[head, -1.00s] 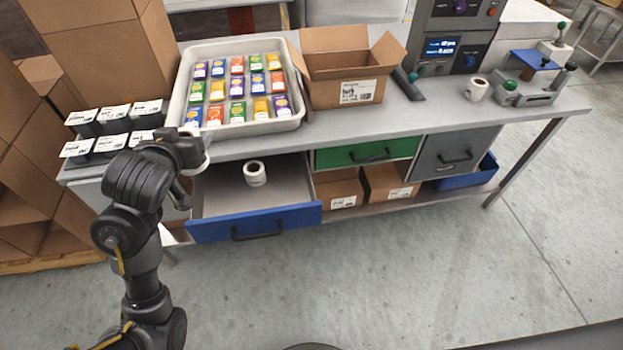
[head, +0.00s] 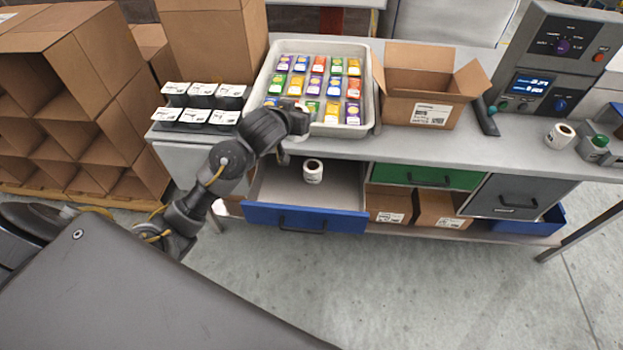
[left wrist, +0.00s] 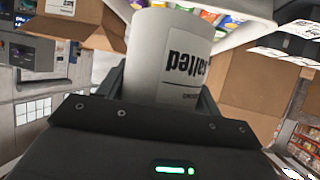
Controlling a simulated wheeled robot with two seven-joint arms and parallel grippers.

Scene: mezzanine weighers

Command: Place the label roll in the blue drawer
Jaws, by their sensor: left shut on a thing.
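The blue drawer (head: 305,218) is pulled open under the left part of the bench. One white label roll (head: 313,172) stands inside it, toward the back. My left gripper (head: 298,128) is at the bench's front edge, above the back of the drawer and in front of the tray. In the left wrist view it is shut on a white label roll (left wrist: 165,52) with black print on its label. In the head view the gripper mostly hides this held roll. Another label roll (head: 559,136) lies on the bench at the right. My right gripper is not in view.
A tray (head: 374,95) of colourful packets and an open carton (head: 420,108) stand on the bench. Black label-topped boxes (head: 198,116) stand left of the tray. A green drawer (head: 425,176) and a grey drawer (head: 513,196) are shut. The drawer's front floor is bare.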

